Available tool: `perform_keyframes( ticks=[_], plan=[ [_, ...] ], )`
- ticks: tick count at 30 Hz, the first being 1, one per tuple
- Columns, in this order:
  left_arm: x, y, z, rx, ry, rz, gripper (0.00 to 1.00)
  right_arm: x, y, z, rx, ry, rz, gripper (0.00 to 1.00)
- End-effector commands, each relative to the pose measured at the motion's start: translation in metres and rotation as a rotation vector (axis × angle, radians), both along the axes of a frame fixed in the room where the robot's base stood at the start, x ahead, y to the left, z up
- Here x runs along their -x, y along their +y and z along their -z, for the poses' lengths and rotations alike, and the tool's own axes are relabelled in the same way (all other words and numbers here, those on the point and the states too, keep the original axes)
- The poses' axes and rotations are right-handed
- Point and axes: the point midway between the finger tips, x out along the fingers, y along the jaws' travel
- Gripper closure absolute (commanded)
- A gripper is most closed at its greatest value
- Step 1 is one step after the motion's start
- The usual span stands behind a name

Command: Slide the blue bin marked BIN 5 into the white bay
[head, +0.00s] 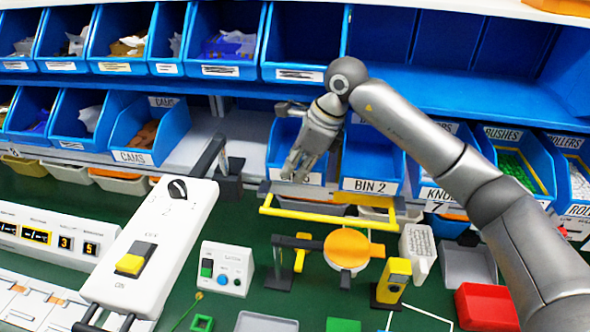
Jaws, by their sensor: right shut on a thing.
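A blue bin (279,152) sits on the lower shelf, left of the BIN 2 bin (371,168). Its white front label is mostly covered by my gripper, so I cannot read the full marking. My right gripper (298,174) reaches down over this bin's front and is shut on it; the exact contact of the fingers is hard to see. A pale, empty bay (240,128) shows on the shelf left of this bin, right of the CAMS bin (140,156). I cannot tell for sure that this is the white bay. My left gripper is not in view.
A yellow rail (320,216) runs below the held bin. A black-clamped stand (229,180) rises in front of the pale bay. An orange disc (347,248), a yellow block (395,277) and a white switch panel (150,245) stand on the green bench. More blue bins fill the upper shelf.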

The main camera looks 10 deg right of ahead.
Motion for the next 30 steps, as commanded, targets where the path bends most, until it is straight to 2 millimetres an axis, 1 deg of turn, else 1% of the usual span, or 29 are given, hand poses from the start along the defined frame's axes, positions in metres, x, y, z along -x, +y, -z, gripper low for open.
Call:
perform_keyframes(
  ticks=[3,4,9,17,20,23,26,30],
  plan=[
    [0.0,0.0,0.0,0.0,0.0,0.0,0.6,0.0,0.0,-0.001,-0.001,-0.001,0.0,1.0],
    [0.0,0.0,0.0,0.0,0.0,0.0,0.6,0.0,0.0,-0.001,-0.001,-0.001,0.0,0.88],
    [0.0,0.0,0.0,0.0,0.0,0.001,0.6,0.0,0.0,0.0,0.0,-0.001,0.0,0.66],
    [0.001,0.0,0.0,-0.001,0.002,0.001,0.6,0.0,0.0,0.0,0.001,0.001,0.001,0.66],
    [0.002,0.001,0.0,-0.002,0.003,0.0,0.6,0.001,-0.001,-0.004,0.0,-0.001,0.0,0.66],
    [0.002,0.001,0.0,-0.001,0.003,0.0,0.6,0.002,-0.005,-0.014,0.001,-0.003,0.002,0.66],
    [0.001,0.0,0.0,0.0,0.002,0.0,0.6,0.005,-0.012,-0.032,0.001,-0.005,0.002,0.66],
    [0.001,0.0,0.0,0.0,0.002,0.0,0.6,0.01,-0.023,-0.061,0.0,-0.005,0.001,0.66]
  ],
)
